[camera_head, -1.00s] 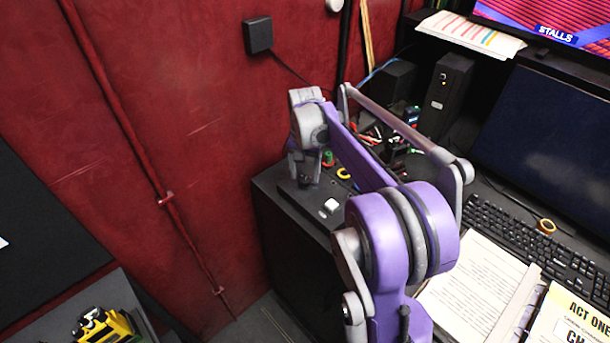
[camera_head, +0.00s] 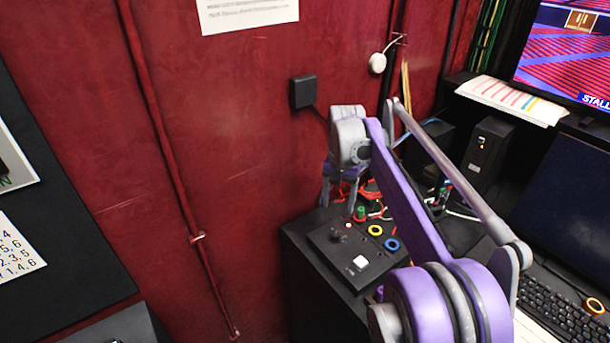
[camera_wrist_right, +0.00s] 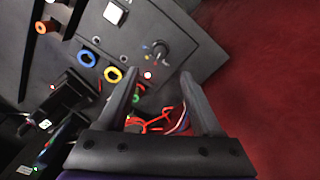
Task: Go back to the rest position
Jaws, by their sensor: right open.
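My right gripper (camera_head: 338,196) is open and empty at the end of my purple arm, above the back of a black cue panel (camera_head: 330,262). In the right wrist view its two fingers (camera_wrist_right: 158,78) stand apart with nothing between them. The panel has a white square button (camera_head: 360,262), which also shows in the wrist view (camera_wrist_right: 113,13). Near it are a yellow ring (camera_head: 375,230) and a blue ring (camera_head: 391,244). A dark knob (camera_wrist_right: 160,48) and a small red light (camera_wrist_right: 147,75) show in the wrist view. My left gripper is not in view.
A red wall (camera_head: 240,170) stands behind and left of the panel. Red and other cables (camera_wrist_right: 160,120) lie close to the fingers. Monitors, a black speaker (camera_head: 486,150) and a keyboard (camera_head: 565,310) are at the right. A dark board (camera_head: 60,230) is at the left.

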